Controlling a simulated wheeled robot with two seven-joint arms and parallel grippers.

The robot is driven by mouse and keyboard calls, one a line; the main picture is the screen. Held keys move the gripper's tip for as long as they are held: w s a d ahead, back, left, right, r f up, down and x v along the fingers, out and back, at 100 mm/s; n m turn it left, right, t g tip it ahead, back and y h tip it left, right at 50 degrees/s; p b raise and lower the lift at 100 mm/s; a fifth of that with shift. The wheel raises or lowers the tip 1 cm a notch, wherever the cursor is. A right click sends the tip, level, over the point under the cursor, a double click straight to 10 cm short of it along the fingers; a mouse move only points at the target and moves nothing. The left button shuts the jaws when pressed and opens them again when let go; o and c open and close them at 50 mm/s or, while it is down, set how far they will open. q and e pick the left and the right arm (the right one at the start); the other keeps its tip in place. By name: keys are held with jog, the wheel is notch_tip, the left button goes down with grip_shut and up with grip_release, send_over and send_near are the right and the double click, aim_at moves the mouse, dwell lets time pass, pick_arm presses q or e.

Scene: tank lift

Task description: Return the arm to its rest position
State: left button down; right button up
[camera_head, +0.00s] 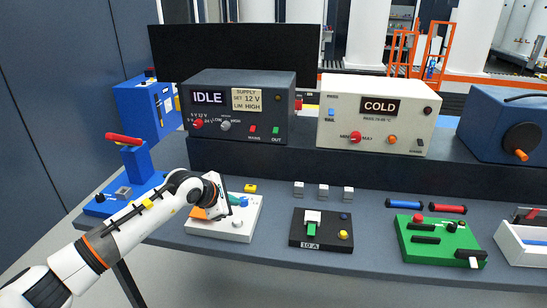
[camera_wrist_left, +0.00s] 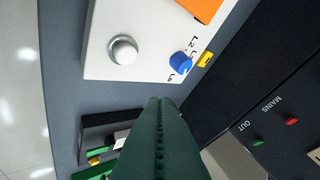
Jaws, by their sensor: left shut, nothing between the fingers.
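My left arm (camera_head: 130,222) reaches in from the lower left over the bench. My left gripper (camera_head: 229,203) is above the white box (camera_head: 248,222), partly hiding it. In the left wrist view the dark green fingers (camera_wrist_left: 158,102) are together with nothing between them. The white box (camera_wrist_left: 100,62) there carries a silver knob (camera_wrist_left: 123,50), a blue knob (camera_wrist_left: 182,64) and an orange part (camera_wrist_left: 200,8). I cannot tell whether the gripper touches the box. My right gripper is not in view.
A blue stand with a red handle (camera_head: 124,138) is left of the arm. A black "10 A" block (camera_head: 300,240) and a green board (camera_head: 440,258) lie to the right. Behind stand the IDLE supply (camera_head: 270,78), the COLD unit (camera_head: 350,110) and a blue crank box (camera_head: 485,120).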

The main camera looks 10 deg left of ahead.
pick_arm(q)
jog(key=s+d+r+n+t+h, duration=0.2)
jog(key=s+d+r+n+h, duration=0.25)
jog(key=d, duration=0.35)
jog(key=s+d+r+n+t+h, duration=0.3)
jog(key=s+d+n+h, duration=0.25)
jog(key=d, duration=0.25)
jog(key=s+a+f+n+t+y, duration=0.15)
jog(key=a+n+t+y, duration=0.35)
jog(key=n, duration=0.5)
jog(key=s+a+r+n+t+y, duration=0.15)
jog(key=a+n+y, duration=0.4)
jog(key=n, duration=0.55)
jog(key=s+a+f+n+g+y, duration=0.5)
jog(key=s+a+f+n+y, duration=0.15)
jog(key=f+n, duration=0.35)
jog(key=s+f+n+g+h, duration=0.2)
jog(key=s+f+n+g, duration=0.3)
jog(key=s, duration=0.6)
jog(key=s+f+n+g+h, duration=0.1)
jog(key=s+f+n+g, duration=0.1)
jog(key=s+f+g, duration=0.75)
notch_tip(320, 180, down, 22)
jog(key=s+t, duration=0.2)
jog(key=s+a+f+g, duration=0.1)
jog(key=s+a+f, duration=0.1)
jog(key=s+f, duration=1.5)
jog(key=shift+s+a+f, duration=0.15)
jog(key=shift+s+f, duration=0.1)
jog(key=shift+f, duration=0.35)
